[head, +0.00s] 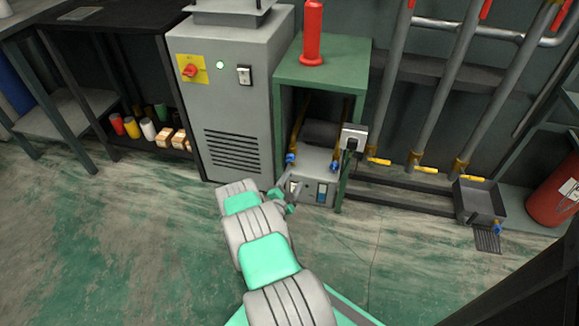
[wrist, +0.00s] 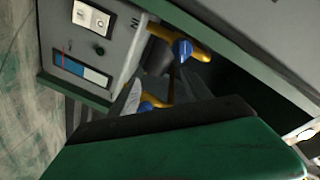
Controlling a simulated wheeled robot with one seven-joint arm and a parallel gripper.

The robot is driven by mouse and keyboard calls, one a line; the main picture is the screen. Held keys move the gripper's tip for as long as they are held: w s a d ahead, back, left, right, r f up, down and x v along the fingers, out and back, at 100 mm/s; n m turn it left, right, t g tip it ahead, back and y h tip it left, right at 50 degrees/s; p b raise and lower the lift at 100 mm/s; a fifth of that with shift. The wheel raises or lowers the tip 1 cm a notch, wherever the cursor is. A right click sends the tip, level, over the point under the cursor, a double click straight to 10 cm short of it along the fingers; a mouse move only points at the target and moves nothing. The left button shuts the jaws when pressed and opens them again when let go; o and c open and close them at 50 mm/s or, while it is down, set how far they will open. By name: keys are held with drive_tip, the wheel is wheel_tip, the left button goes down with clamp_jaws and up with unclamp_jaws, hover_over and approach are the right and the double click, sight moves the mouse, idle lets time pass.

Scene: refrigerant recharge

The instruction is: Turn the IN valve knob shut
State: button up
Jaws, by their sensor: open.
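The grey recovery unit (head: 313,167) sits low inside a green frame. The IN valve knob (head: 291,158) is blue, on a yellow fitting at the unit's left side. In the wrist view the blue IN knob (wrist: 183,48) shows beside the "IN" lettering, just beyond the tip of one finger. My gripper (head: 292,181) is open and empty, low in front of the unit's left side. In the wrist view my gripper (wrist: 158,73) has its fingers apart.
The green frame (head: 342,190) has an upright just right of the unit, and a red cylinder (head: 312,35) stands on its top. A grey cabinet (head: 235,100) is at the left. A grey tray (head: 478,202) is at the right. The floor in front is clear.

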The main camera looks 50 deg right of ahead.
sight(290, 161)
drive_tip(key=w+d+b, duration=0.1)
drive_tip(key=w+d, duration=0.1)
drive_tip(key=w+d+r+t+b, duration=0.1)
drive_tip(key=w+d, duration=0.1)
drive_tip(key=w+d+r+t+b, duration=0.1)
drive_tip(key=w+d, duration=0.1)
idle(0.3)
drive_tip(key=shift+c, duration=0.4)
